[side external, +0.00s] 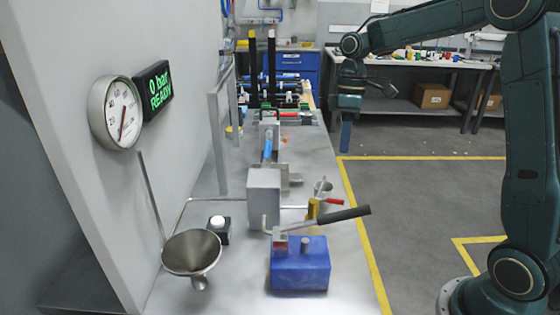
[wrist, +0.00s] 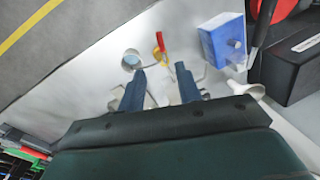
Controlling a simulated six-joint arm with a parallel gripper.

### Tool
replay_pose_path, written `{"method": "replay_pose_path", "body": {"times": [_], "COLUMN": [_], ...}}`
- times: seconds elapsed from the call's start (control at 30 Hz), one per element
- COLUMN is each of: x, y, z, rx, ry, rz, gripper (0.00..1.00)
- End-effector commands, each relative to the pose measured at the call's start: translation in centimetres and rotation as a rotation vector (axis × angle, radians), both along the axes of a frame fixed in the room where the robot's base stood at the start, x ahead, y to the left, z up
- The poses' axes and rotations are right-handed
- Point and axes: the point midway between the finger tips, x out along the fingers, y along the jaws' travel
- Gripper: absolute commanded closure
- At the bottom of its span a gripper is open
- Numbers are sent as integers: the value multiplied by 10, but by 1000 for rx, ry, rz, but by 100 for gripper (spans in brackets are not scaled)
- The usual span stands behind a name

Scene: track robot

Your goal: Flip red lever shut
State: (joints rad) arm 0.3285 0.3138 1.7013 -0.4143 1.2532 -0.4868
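The red lever (side external: 333,202) is a short red grip on a thin rod, sticking out to the right of a grey metal block in the side view. In the wrist view the red lever (wrist: 162,42) shows beyond my fingertips, close to a yellow part (wrist: 158,53). My gripper (wrist: 161,78) is open, its two blue fingers wide apart with nothing between them. In the side view my gripper (side external: 346,137) hangs over the floor past the bench's right edge, farther back than the lever and apart from it. Only one finger shows clearly there.
A blue box (side external: 300,268) with a long black-handled lever (side external: 343,214) stands in front of the red lever. A metal funnel (side external: 191,252) and a button box (side external: 217,231) are to the left. A wall gauge (side external: 115,112) hangs beside a display (side external: 153,91) reading "0 bar READY".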

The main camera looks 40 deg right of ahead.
Motion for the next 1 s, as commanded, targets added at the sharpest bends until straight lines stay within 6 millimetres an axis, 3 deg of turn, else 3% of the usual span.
{"method": "replay_pose_path", "body": {"times": [0.37, 1.0], "x": [-3, -13], "y": [4, 20], "z": [-20, -111], "rx": [1, 0], "ry": [4, 4], "rz": [-2, 1], "gripper": [66, 66]}}
